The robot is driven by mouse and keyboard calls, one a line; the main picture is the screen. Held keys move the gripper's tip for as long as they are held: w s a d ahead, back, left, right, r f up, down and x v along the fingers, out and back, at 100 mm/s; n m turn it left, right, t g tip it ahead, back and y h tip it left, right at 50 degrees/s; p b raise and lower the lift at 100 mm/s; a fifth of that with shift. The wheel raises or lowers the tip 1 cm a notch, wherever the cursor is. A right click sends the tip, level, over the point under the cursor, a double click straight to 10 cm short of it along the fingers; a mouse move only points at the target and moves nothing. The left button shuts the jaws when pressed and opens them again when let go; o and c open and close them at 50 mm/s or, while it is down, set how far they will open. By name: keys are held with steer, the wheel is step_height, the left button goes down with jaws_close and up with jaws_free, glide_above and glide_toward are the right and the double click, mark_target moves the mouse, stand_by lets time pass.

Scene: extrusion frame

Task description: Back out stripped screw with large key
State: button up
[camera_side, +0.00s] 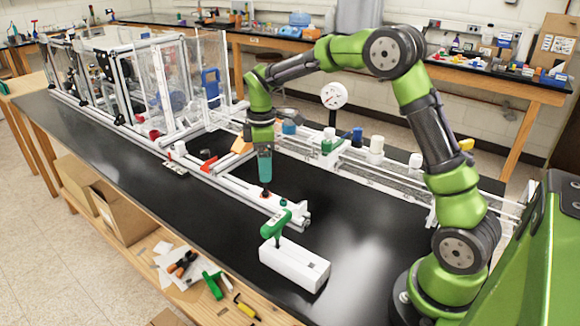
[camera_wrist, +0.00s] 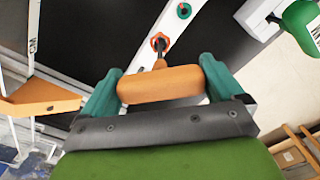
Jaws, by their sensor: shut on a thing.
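My gripper (camera_side: 265,166) points down over the pale extrusion rail (camera_side: 229,187). In the wrist view my gripper (camera_wrist: 160,84) has its teal fingers shut on the orange handle of a key (camera_wrist: 158,91). The key's dark shaft runs to a screw spot with an orange-red ring (camera_wrist: 160,42) on the rail. I cannot tell how deep the tip sits in the screw. A second key with a green T-handle (camera_side: 275,224) stands upright in a white block (camera_side: 295,265); its handle also shows in the wrist view (camera_wrist: 301,17). The pictures do not show which key is larger.
A second ringed spot (camera_wrist: 184,10) lies farther along the rail. An orange corner bracket (camera_side: 241,146) sits behind my gripper. A round dial (camera_side: 334,95) stands beyond the rail. The black table top (camera_side: 365,222) is clear right of the white block.

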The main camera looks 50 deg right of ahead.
steer(key=shift+n, duration=1.5)
steer(key=shift+n, duration=1.5)
steer(key=shift+n, duration=1.5)
